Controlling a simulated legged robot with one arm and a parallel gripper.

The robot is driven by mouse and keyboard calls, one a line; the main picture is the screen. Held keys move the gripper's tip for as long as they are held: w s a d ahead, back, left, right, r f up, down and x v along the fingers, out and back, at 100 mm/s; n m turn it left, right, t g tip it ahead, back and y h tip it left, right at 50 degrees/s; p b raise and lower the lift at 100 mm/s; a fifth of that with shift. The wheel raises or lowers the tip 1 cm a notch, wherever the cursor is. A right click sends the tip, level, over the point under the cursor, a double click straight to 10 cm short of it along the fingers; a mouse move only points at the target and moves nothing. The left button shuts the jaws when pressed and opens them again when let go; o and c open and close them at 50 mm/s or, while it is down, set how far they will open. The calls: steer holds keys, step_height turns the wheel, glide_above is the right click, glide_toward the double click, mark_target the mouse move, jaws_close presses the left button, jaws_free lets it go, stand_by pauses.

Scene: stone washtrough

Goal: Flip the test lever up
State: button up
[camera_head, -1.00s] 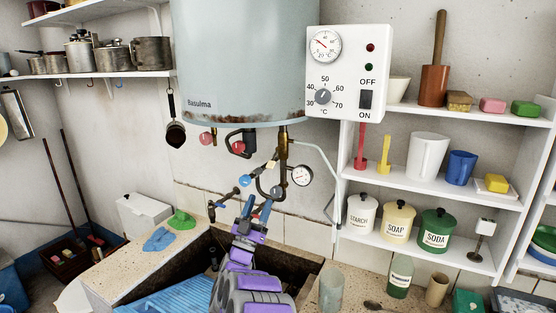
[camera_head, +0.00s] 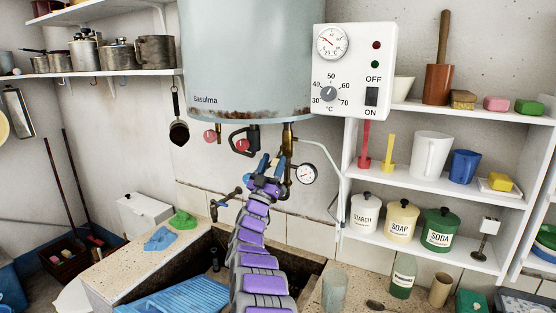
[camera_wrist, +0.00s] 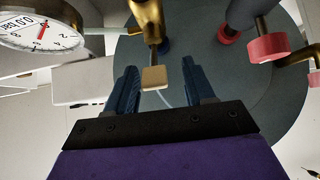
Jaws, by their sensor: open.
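A brass valve pipe (camera_head: 287,140) hangs under the grey-blue water heater (camera_head: 250,60). In the wrist view the brass fitting (camera_wrist: 148,18) carries a short stem with a flat tan tab (camera_wrist: 154,77), which looks like the test lever's end. My gripper (camera_head: 268,163) is raised just below and left of the brass pipe. In the wrist view my gripper (camera_wrist: 160,88) is open, with a blue finger on each side of the tab and gaps between. I cannot tell whether the tab is between the fingers in depth. In the head view my gripper hides the lever.
A pressure gauge (camera_head: 306,174) sits right of my gripper. Red-handled valves (camera_head: 243,145) hang to its left, and a tap (camera_head: 226,203) is on the wall below. The stone trough (camera_head: 205,255) lies beneath my arm. A control box (camera_head: 354,70) and shelves stand right.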

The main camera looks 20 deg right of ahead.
mark_target(276, 163)
steer(key=shift+w+d+r, duration=0.3)
steer(key=shift+d+r, duration=0.15)
steer(key=shift+d, duration=0.05)
steer(key=shift+w+d+r, duration=0.1)
steer(key=shift+d+r, duration=0.05)
steer(key=shift+d, duration=0.3)
steer(key=shift+w+d+r, duration=0.1)
steer(key=shift+d+r, duration=0.05)
steer(key=shift+d, duration=0.25)
steer(key=shift+a, duration=0.6)
steer(key=shift+c, duration=1.1)
steer(key=shift+d, duration=0.25)
jaws_close()
